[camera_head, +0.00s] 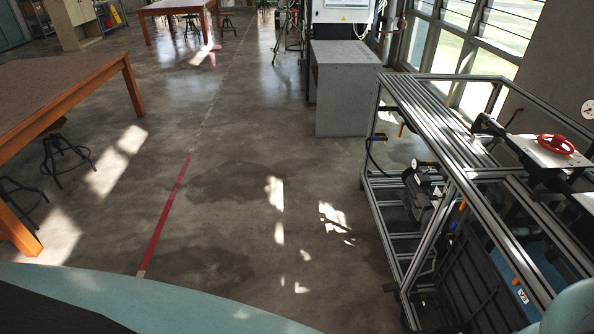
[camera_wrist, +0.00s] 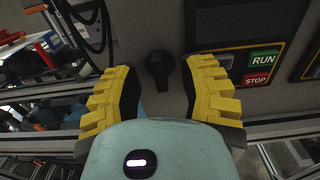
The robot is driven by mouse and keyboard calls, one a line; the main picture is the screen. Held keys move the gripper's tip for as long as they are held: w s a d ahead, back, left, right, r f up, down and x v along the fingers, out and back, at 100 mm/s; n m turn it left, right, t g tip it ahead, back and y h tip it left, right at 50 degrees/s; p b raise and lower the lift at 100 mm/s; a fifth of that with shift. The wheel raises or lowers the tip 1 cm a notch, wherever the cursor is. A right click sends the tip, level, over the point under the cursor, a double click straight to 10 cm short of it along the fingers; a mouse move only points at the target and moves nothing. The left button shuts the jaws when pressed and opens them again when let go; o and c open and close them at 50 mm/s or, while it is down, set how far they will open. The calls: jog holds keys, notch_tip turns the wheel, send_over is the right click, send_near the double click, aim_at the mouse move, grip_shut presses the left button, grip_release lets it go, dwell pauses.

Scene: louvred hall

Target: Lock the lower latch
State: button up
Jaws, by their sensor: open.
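In the wrist view, a black turn-handle latch (camera_wrist: 158,70) sits on a grey panel (camera_wrist: 150,25), its grip roughly upright in the picture. I cannot tell whether it is the lower latch; no second latch shows. My gripper (camera_wrist: 162,88) is open, its two yellow ribbed fingers on the left and right of the latch with a gap on each side. Nothing is between the fingers except the latch beyond; I see no contact. In the head view, neither the gripper nor this latch can be made out.
Right of the latch are a green RUN label (camera_wrist: 263,59) and a red STOP label (camera_wrist: 256,79). Black cables (camera_wrist: 82,25) hang at the left. In the head view, an aluminium-frame cart (camera_head: 440,115) stands at right, a wooden table (camera_head: 60,95) at left, with clear floor (camera_head: 230,190) between.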

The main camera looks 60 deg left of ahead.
jog(key=p+v, duration=0.1)
jog(key=v, duration=0.6)
jog(key=shift+s, duration=0.15)
